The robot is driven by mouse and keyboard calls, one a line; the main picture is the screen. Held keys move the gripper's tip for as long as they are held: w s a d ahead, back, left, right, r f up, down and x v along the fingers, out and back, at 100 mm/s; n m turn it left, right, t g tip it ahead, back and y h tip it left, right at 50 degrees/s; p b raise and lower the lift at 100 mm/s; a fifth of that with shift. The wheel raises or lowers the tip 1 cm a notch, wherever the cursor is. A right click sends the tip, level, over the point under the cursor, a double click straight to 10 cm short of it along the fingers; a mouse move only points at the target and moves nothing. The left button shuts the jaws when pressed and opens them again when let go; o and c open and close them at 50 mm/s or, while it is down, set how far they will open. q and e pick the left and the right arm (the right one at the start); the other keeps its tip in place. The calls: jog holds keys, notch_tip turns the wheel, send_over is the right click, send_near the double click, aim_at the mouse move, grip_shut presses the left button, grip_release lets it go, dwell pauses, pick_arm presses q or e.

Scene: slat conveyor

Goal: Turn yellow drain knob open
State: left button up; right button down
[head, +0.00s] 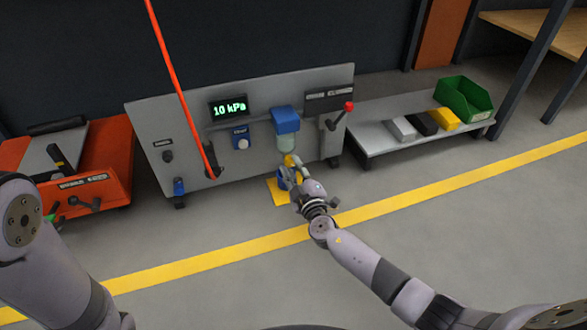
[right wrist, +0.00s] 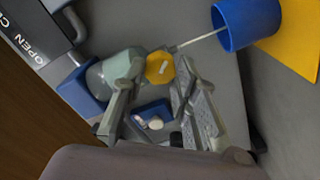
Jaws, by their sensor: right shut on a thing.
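The yellow drain knob (right wrist: 159,68) sits at the bottom of a pale green filter bowl (right wrist: 112,70) in the right wrist view. A thin pale drain tube (right wrist: 200,38) runs from beside it to a blue cup (right wrist: 247,22). My right gripper (right wrist: 160,75) has its two fingers on either side of the knob and is shut on it. In the head view the bowl (head: 286,144) hangs under a blue cap (head: 285,119), and my right gripper (head: 292,172) partly hides the knob and cup. My left gripper is out of view; only its arm shows at the left.
The grey panel (head: 165,130) carries a display (head: 229,108) reading 10 kPa and a red-tipped lever (head: 348,107). A yellow mat (head: 275,190) lies on the floor. A low bench (head: 375,145) stands right.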

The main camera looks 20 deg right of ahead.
dwell(0.3)
jog(key=c, duration=1.2)
grip_release()
jog(key=shift+c, duration=0.2)
jog(key=s, duration=1.2)
jog(key=shift+d, duration=0.2)
